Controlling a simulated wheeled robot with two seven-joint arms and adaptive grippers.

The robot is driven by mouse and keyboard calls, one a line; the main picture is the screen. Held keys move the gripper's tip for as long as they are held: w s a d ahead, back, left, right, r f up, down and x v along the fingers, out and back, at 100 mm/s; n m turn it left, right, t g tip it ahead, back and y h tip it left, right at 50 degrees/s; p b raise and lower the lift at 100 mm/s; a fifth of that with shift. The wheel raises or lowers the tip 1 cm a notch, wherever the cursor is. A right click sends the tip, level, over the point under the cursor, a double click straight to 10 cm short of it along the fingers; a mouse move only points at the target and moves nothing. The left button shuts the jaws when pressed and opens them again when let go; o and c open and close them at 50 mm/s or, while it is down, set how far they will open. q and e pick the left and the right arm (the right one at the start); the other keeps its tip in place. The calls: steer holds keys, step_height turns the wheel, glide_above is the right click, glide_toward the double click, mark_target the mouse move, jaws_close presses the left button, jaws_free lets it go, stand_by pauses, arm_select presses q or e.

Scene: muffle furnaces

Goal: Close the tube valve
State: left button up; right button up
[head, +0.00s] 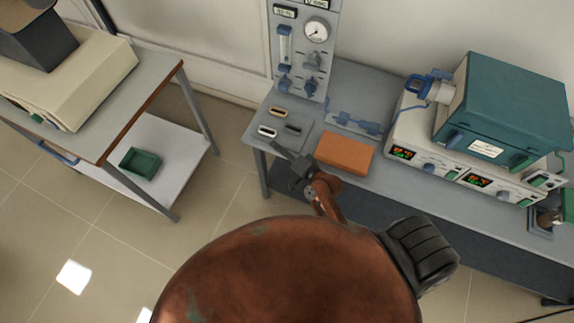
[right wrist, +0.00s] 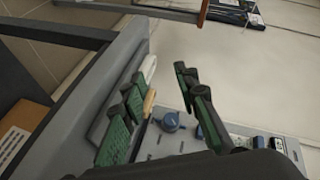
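A grey gas panel (head: 303,45) with a round gauge and several blue knobs stands on the bench; I cannot tell for certain which knob is the tube valve. Two blue knobs sit low on it, a left one (head: 284,84) and a right one (head: 310,86). My right gripper (head: 281,150) is over the bench's front left part, below and in front of the panel. In the right wrist view its fingers (right wrist: 162,112) are spread, with nothing held. My left gripper is not in view.
An orange-brown box (head: 344,152) lies right of my right gripper. A teal furnace (head: 505,110) on a control unit stands further right. A side table (head: 155,85) is at left, with open floor between.

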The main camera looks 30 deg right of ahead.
steer(key=s+f+n+g, duration=0.2)
steer(key=s+f+n, duration=0.1)
steer(key=s+f, duration=0.2)
steer(key=shift+s+d+n+g, duration=0.3)
steer(key=shift+d+g, duration=0.05)
steer(key=shift+g, duration=0.05)
